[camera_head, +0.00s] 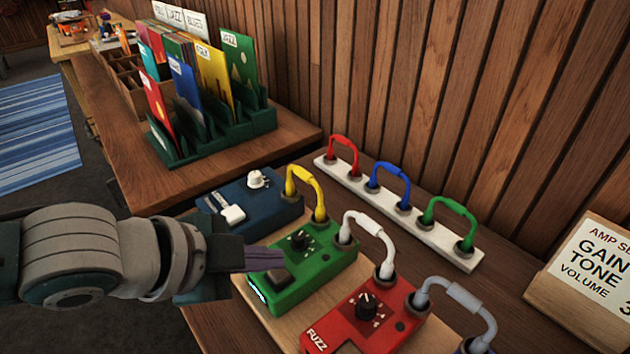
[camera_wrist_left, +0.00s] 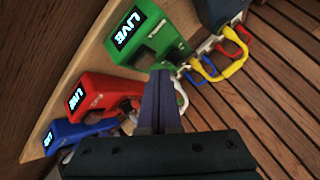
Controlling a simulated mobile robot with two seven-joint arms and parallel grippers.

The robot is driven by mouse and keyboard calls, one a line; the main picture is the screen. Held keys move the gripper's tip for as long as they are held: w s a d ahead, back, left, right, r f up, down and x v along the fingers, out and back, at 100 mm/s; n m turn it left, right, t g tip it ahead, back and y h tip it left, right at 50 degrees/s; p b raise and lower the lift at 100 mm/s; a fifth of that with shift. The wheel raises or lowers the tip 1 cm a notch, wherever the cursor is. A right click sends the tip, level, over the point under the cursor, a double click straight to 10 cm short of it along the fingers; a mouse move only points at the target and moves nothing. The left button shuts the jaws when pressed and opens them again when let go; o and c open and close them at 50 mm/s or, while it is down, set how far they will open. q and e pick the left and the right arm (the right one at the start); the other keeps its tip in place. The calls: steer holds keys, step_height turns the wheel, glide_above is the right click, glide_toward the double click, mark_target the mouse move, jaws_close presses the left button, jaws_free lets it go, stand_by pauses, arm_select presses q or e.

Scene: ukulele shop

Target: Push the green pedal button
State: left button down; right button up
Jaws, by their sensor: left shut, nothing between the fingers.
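The green pedal (camera_head: 318,268) sits on a wooden board, with a black knob on top and a dark square button (camera_head: 277,279) near its front edge. My left gripper (camera_head: 272,258) comes in from the left, shut and empty, with its fingertips over the front left part of the green pedal, just behind the button. Whether the tips touch it I cannot tell. In the left wrist view the shut fingers (camera_wrist_left: 160,75) reach toward the green pedal (camera_wrist_left: 172,42), whose front shows a lit LIVE label (camera_wrist_left: 130,30). My right gripper is not in view.
A red FUZZ pedal (camera_head: 345,325) stands close to the right and a dark blue pedal (camera_head: 240,208) behind left. Yellow (camera_head: 304,177) and white (camera_head: 370,224) cables arch up beside the green pedal. A blue pedal (camera_wrist_left: 85,130) shows in the wrist view.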

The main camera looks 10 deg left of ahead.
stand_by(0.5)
arm_select(q)
steer(key=shift+f+b, duration=0.3)
steer(key=shift+f, duration=0.35)
stand_by(0.4)
steer(key=shift+r+p, duration=0.65)
steer(key=shift+r, duration=0.1)
step_height(320, 180, up, 6)
steer(key=p, duration=0.6)
